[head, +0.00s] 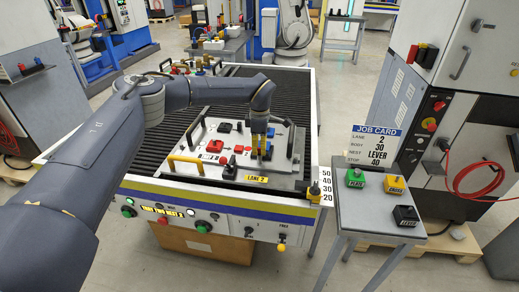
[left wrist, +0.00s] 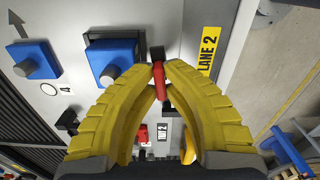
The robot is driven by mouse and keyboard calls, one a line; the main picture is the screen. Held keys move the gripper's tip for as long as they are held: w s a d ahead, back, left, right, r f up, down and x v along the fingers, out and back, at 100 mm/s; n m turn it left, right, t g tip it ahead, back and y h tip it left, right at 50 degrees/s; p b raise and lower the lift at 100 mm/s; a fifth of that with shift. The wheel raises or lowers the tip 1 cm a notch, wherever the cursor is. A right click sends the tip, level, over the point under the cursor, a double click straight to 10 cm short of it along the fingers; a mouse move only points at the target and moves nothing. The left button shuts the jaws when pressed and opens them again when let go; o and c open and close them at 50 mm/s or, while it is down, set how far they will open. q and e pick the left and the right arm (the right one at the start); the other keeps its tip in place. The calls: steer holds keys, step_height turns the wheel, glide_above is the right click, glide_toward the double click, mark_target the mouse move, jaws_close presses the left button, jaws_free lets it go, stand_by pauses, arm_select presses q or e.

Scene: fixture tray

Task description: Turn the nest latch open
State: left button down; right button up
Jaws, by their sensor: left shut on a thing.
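The nest latch shows in the left wrist view as a red handle (left wrist: 160,80) with a black end block (left wrist: 156,53). My left gripper (left wrist: 162,88) has its yellow fingertips closed on either side of the red handle. In the head view my left gripper (head: 258,152) points down at the right part of the grey fixture plate (head: 205,124), above the LANE 2 label (head: 257,179). The latch is hidden there by the fingers. My right gripper is in neither view.
A blue block with a grey knob (left wrist: 113,62) sits close beside the left finger. Yellow handles (head: 185,164) stand on the plate edge. A job card (head: 376,145) reading lane 2, nest LEVER stands on the side table (head: 360,222) with green, yellow and black button boxes.

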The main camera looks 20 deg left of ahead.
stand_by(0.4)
arm_select(q)
steer(key=shift+m, duration=0.4)
steer(key=c, duration=1.5)
jaws_free()
steer(key=shift+r, duration=0.1)
steer(key=shift+r, duration=2.4)
